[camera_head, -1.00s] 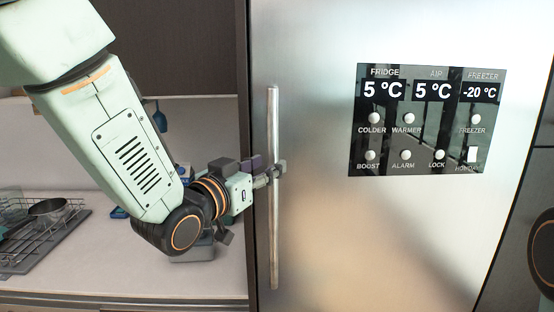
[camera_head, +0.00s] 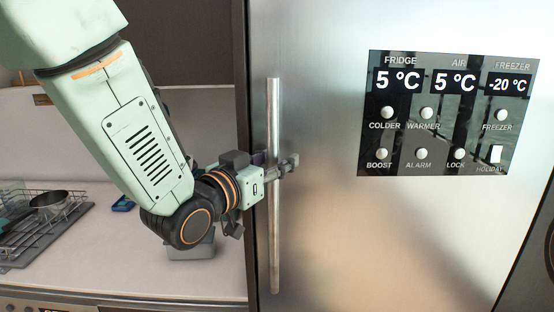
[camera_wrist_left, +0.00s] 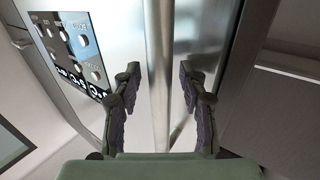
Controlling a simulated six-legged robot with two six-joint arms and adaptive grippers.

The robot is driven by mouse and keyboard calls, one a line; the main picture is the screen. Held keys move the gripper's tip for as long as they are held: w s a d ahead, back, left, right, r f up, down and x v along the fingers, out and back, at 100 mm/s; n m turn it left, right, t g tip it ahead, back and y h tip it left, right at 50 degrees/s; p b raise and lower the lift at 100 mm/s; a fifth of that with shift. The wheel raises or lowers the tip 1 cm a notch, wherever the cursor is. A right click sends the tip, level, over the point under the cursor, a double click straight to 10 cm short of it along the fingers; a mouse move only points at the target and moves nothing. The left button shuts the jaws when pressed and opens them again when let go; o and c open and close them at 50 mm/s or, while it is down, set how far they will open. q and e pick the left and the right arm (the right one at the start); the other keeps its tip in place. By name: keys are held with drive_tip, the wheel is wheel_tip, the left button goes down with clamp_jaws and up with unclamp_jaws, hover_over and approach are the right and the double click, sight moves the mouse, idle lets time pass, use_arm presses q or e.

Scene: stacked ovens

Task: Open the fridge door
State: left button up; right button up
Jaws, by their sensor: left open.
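The fridge door (camera_head: 330,225) is a brushed metal panel and looks shut. Its long vertical bar handle (camera_head: 274,240) runs near the door's left edge. It also shows in the left wrist view (camera_wrist_left: 158,50). My left gripper (camera_head: 285,166) is at the handle's middle height, coming in from the left. In the left wrist view my left gripper (camera_wrist_left: 159,88) is open, with one dark finger on each side of the bar and gaps visible between fingers and bar. My right gripper is not in view.
A black control panel (camera_head: 440,160) with temperature displays and buttons is on the door, right of the handle. Free door surface lies below the panel.

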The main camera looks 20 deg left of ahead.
use_arm(q)
drive_tip(key=shift+s+d+r, duration=0.1)
drive_tip(key=shift+d, duration=0.05)
drive_tip(key=shift+s+r, duration=0.15)
drive_tip(key=shift+s, duration=0.1)
drive_tip(key=shift+c, duration=0.4)
drive_tip(key=shift+s+a, duration=0.3)
drive_tip(key=shift+a, duration=0.1)
drive_tip(key=c, duration=0.3)
drive_tip(key=shift+w+a, duration=0.1)
drive_tip(key=shift+a, duration=0.05)
drive_tip(key=shift+c, duration=0.7)
drive_tip(key=shift+w+d, duration=0.2)
drive_tip(key=shift+d, duration=0.15)
clamp_jaws()
drive_tip(key=shift+a, duration=0.1)
